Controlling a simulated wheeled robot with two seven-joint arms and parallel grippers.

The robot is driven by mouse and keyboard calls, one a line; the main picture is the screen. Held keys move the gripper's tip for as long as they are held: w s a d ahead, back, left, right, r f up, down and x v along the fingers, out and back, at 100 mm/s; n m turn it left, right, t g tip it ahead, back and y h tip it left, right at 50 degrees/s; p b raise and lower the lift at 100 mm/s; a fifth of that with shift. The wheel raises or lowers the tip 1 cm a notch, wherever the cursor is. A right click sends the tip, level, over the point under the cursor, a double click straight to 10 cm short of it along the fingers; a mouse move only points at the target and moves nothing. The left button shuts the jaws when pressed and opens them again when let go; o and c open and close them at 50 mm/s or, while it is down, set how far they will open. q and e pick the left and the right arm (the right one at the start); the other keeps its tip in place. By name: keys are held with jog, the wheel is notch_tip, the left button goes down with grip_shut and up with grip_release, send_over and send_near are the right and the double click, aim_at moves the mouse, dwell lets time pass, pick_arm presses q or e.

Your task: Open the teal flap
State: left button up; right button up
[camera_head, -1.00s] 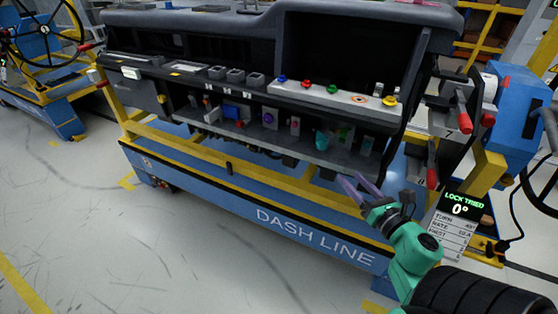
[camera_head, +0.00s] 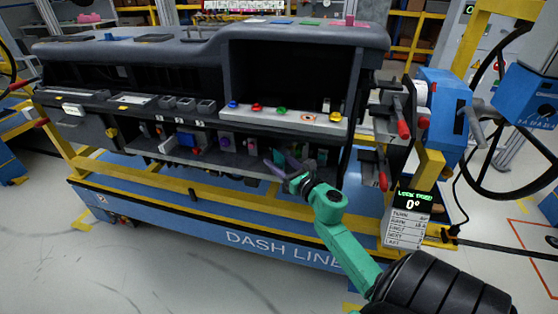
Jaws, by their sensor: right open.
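My right gripper (camera_head: 273,157) is open, its purple fingers pointing up and left at the lower shelf (camera_head: 228,162) of the dashboard module. The fingers overlap the row of small coloured parts there; I cannot tell whether they touch any. My left gripper is not in view.
Above the shelf, a grey ledge (camera_head: 292,117) carries several coloured knobs. A yellow rail and the blue DASH LINE base (camera_head: 215,228) run below the module.

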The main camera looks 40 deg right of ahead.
grip_shut()
jog(key=shift+h, duration=0.3)
jog(key=a+m+g+h, duration=0.1)
jog(key=a+m+h, duration=0.1)
jog(key=m+h, duration=0.25)
jog(key=m+g+h+b, duration=0.6)
jog(key=m+g+h, duration=0.4)
jog(key=g+h, duration=0.25)
send_over(260, 173)
jog(key=shift+r+g+y, duration=0.1)
jog(key=shift+g+y, duration=0.15)
jog(key=shift+y, duration=0.25)
jog(key=shift+m, duration=0.25)
